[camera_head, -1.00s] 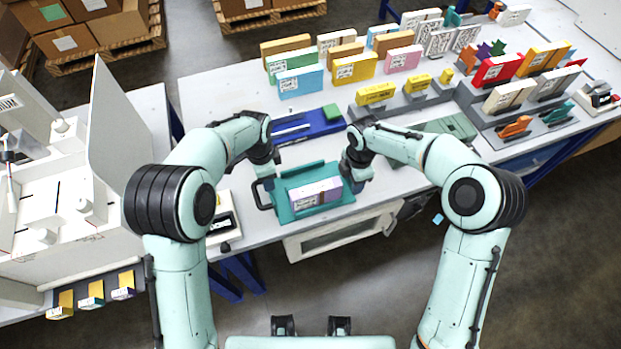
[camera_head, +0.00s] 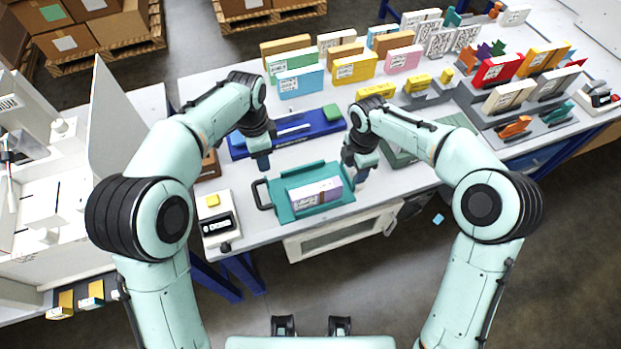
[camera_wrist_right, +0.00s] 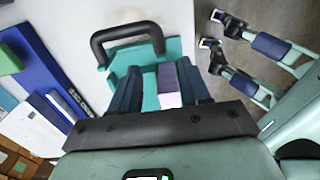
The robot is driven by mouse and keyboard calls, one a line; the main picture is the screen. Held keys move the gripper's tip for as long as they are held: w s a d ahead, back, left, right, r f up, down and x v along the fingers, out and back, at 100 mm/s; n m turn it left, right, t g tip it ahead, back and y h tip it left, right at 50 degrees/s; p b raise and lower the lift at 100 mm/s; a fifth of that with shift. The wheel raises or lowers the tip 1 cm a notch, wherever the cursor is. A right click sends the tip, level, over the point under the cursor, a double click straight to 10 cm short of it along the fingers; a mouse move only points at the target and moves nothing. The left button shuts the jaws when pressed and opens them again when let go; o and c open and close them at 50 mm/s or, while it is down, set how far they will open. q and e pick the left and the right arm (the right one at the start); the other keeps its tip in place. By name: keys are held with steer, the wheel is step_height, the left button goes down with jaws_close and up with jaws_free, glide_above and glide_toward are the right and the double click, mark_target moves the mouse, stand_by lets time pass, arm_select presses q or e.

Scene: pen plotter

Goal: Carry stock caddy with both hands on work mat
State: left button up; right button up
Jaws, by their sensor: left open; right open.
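The stock caddy (camera_head: 279,196) is a teal tray with a dark handle loop at its left end. It stands on the white table near the front edge and holds a white, brown and purple box (camera_head: 312,192). My left gripper (camera_head: 263,165) is open above the caddy's back left corner, apart from the handle. My right gripper (camera_head: 359,174) is open and empty above its right end, whose handle I cannot make out. The right wrist view shows the caddy (camera_wrist_right: 150,92) beyond the spread fingers. A green mat-like surface (camera_head: 400,157), perhaps the work mat, is partly hidden behind my right arm.
A small device with a yellow button (camera_head: 214,204) stands at the left. Several upright coloured boxes (camera_head: 355,68) fill the back of the table. The table's front edge is close to the caddy.

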step_height(320, 180, up, 6)
steer(key=shift+f, duration=0.1)
stand_by(0.7)
